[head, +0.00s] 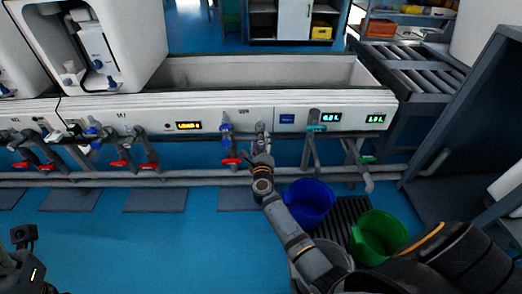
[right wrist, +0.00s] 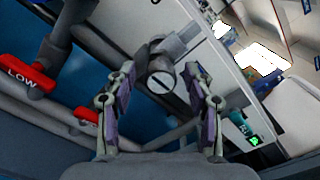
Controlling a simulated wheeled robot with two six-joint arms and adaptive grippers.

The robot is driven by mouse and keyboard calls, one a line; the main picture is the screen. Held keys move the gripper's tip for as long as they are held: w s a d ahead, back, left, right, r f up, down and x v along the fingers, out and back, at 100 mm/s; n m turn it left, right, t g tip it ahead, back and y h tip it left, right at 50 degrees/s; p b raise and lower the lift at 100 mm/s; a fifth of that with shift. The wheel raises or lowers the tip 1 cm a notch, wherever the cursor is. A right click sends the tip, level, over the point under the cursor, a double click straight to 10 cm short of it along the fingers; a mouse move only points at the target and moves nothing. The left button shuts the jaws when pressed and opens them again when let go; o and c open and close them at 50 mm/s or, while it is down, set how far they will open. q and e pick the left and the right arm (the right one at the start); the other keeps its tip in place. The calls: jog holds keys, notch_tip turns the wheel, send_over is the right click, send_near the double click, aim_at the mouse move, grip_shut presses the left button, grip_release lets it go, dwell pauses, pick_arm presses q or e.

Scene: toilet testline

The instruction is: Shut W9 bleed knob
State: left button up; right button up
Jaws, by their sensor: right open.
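The W9 station is marked on the white front panel (head: 243,112) in the head view. Under it are a blue valve (head: 226,128) and a red handle (head: 231,161). My right gripper (head: 262,152) is at the grey fitting just right of these. In the right wrist view my right gripper (right wrist: 160,100) is open. A round grey knob (right wrist: 160,76) with a pale line across its face sits between the fingertips, on a grey pipe fitting. I cannot tell whether the fingers touch it. A dark part of my left arm shows at the lower left, without visible fingers.
A red handle marked LOW (right wrist: 30,76) and another red handle (right wrist: 87,115) are left of the knob. A blue bucket (head: 308,203) and a green bucket (head: 378,238) stand below. A grey pipe (head: 190,178) runs along the bench.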

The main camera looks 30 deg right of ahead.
jog(key=v, duration=1.1)
